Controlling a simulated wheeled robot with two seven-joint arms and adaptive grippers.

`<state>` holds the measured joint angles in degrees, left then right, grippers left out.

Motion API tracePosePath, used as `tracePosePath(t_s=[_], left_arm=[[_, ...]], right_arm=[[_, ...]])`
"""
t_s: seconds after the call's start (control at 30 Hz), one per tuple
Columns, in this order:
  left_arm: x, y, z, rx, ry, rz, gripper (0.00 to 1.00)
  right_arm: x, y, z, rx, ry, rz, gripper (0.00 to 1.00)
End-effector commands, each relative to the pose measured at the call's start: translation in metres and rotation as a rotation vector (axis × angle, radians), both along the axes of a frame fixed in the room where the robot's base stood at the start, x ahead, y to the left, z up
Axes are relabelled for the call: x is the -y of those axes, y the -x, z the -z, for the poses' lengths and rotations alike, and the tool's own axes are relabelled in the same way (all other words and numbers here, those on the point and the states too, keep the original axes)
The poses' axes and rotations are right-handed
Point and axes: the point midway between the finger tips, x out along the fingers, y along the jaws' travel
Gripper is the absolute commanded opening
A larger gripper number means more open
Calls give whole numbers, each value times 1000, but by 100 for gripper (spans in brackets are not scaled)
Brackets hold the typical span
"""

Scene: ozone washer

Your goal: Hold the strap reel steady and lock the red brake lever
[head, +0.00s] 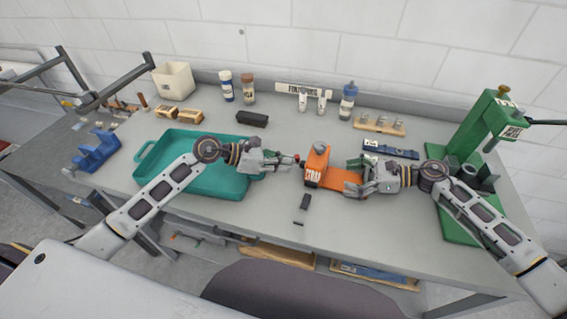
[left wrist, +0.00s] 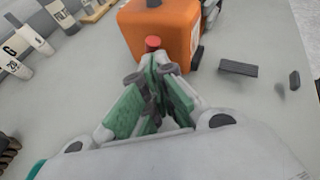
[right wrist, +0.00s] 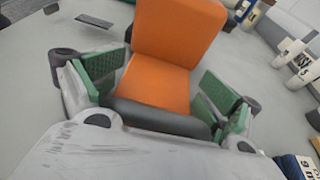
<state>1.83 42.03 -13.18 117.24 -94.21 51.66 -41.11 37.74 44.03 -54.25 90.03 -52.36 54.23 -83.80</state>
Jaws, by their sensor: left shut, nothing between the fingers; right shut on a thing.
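The orange strap reel (head: 318,165) stands on the grey bench near the middle, and it also shows in the left wrist view (left wrist: 170,35) and the right wrist view (right wrist: 165,60). The red brake lever (left wrist: 153,42) shows as a red tip on the reel's side, just beyond my left fingertips. My left gripper (head: 292,160) is shut and empty, left of the reel, its tips at or very near the red tip; contact cannot be told. My right gripper (head: 362,178) is shut on the reel's orange base from the right, with its fingers on either side of it.
A teal tray (head: 190,185) lies left under my left forearm. A green press (head: 485,135) stands at the right. A dark block (head: 305,201) lies in front of the reel. Bottles (head: 347,102) and a blue level (head: 391,149) are behind. The front bench is mostly clear.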

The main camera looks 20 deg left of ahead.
Motion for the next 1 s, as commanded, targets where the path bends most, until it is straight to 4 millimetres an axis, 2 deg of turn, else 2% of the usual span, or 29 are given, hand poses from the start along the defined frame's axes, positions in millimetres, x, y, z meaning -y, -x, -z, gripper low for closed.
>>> tracePosePath(t_s=[0.03,0.7,1.0], left_arm=[[0,0,0,-6,0,0,0],[-1,-6,-6,-253,-23,-5,0],[-1,-9,-9,-306,-28,-7,0]], right_arm=[[-1,3,7,-8,6,-4,73],[-1,3,7,-8,6,-4,73],[-1,3,7,-8,6,-4,73]])
